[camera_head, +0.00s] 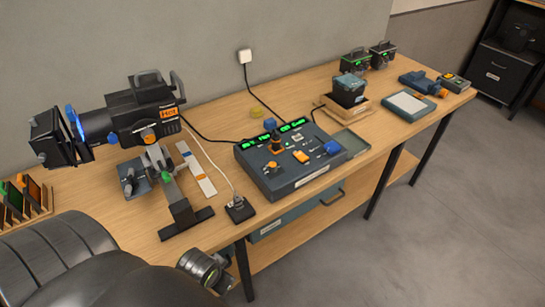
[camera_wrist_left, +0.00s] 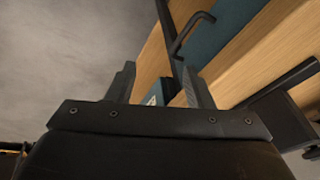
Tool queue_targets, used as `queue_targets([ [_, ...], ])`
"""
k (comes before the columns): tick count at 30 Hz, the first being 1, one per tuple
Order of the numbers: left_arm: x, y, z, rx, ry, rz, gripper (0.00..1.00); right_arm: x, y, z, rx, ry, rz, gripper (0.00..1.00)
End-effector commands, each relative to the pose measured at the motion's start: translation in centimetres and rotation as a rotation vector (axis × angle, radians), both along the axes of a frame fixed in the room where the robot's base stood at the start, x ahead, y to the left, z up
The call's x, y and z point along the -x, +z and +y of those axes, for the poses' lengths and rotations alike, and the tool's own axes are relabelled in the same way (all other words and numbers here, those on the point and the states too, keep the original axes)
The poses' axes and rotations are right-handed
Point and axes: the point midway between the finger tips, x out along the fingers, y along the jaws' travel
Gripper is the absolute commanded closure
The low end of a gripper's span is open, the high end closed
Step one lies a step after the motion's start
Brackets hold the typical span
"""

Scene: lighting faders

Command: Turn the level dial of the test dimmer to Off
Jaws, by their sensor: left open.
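A small black box with a knob on top (camera_head: 240,208), on a white cable, sits near the table's front edge in the head view. It may be the test dimmer; its label and the dial's setting are too small to read. My left gripper (camera_wrist_left: 158,85) is open in the left wrist view, its two fingers apart with nothing held. A small part of a teal box with a pale label (camera_wrist_left: 155,96) shows beyond and between the fingers. In the head view my left arm comes in at the lower left; its fingers are not clearly seen. My right gripper is not in view.
A blue fader console (camera_head: 308,168) with green displays stands right of the black box. A stage light on a stand (camera_head: 140,110) stands to the left. A teal drawer with a handle (camera_wrist_left: 208,35) hangs under the table. The floor in front (camera_head: 440,220) is clear.

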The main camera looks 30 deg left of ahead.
Motion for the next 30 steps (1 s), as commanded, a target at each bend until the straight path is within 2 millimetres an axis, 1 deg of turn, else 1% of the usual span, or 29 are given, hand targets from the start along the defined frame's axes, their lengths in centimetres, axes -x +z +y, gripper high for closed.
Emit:
queue_targets([
  [1, -0.4, 2.8, -0.1, -0.007, -0.028, -0.008, 0.53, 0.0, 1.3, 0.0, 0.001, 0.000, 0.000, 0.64],
  [3, -1.2, 5.5, -0.3, -0.022, -0.097, 0.000, 0.53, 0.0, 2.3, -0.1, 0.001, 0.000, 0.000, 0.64],
  [4, -1.7, 6.4, -0.3, -0.030, -0.137, 0.006, 0.53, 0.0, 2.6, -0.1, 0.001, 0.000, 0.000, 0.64],
  [6, -2.8, 7.1, -0.3, -0.048, -0.230, 0.028, 0.53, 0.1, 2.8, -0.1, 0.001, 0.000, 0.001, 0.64],
  [8, -3.8, 7.4, -0.3, -0.063, -0.310, 0.049, 0.53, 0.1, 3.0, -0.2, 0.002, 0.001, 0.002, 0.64],
  [11, -6.0, 7.5, -0.1, -0.089, -0.450, 0.084, 0.53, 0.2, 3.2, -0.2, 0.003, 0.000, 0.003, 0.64],
  [14, -8.5, 7.5, 0.2, -0.117, -0.602, 0.121, 0.53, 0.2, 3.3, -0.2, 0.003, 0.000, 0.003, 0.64],
  [17, -11.8, 7.6, 0.7, -0.148, -0.779, 0.165, 0.53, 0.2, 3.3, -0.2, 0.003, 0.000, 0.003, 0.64],
  [19, -14.6, 7.9, 1.2, -0.172, -0.925, 0.200, 0.53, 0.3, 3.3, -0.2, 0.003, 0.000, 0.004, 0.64],
  [20, -15.8, 8.1, 1.5, -0.183, -0.991, 0.218, 0.53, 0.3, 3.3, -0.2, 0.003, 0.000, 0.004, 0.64],
  [21, -17.6, 8.5, 1.9, -0.194, -1.080, 0.238, 0.53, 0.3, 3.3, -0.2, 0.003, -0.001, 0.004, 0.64],
  [23, -20.2, 9.4, 2.5, -0.211, -1.214, 0.268, 0.53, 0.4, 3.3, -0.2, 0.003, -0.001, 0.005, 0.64],
  [24, -21.8, 10.1, 2.9, -0.219, -1.301, 0.287, 0.53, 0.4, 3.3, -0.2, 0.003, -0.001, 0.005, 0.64],
  [26, -24.3, 11.5, 3.6, -0.232, -1.432, 0.309, 0.53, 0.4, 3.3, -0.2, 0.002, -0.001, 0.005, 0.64],
  [27, -25.9, 12.6, 4.0, -0.236, -1.517, 0.322, 0.53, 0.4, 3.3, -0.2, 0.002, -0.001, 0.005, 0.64],
  [29, -28.1, 14.4, 4.6, -0.240, -1.642, 0.337, 0.53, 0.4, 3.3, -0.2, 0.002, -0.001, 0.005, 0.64],
  [30, -29.4, 15.7, 5.0, -0.244, -1.721, 0.344, 0.53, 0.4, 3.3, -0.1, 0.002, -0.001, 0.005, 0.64],
])
